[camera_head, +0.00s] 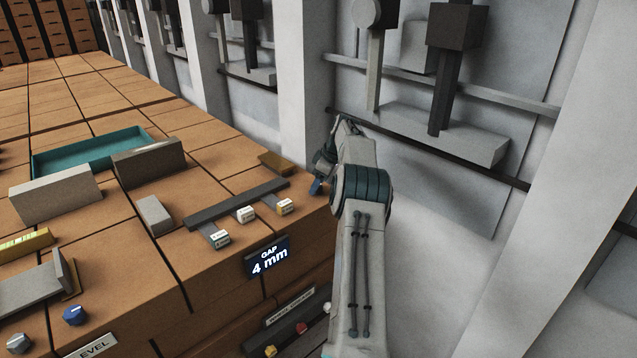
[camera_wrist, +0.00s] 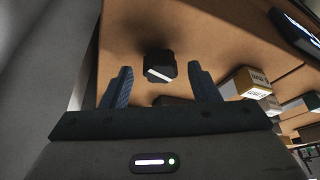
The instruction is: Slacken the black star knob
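The black knob (camera_wrist: 160,66) shows in the wrist view as a dark, many-sided cap with a white line on its face. It stands on the brown brick surface. My gripper (camera_wrist: 159,72) is open, with one blue finger to the left of the knob and one to the right. Gaps show between the knob and both fingers, and nothing is held. In the head view my gripper (camera_head: 317,186) is at the right end of the brick bench, partly hidden by my arm. I cannot make out the knob there.
A display (camera_head: 267,257) reads "GAP 4 mm" on the bench front. A dark bar (camera_head: 237,203) with white labelled blocks (camera_head: 246,214) lies left of my gripper. A blue knob (camera_head: 75,314) and a teal tray (camera_head: 75,158) are farther left. A pale wall pillar (camera_head: 315,90) rises behind.

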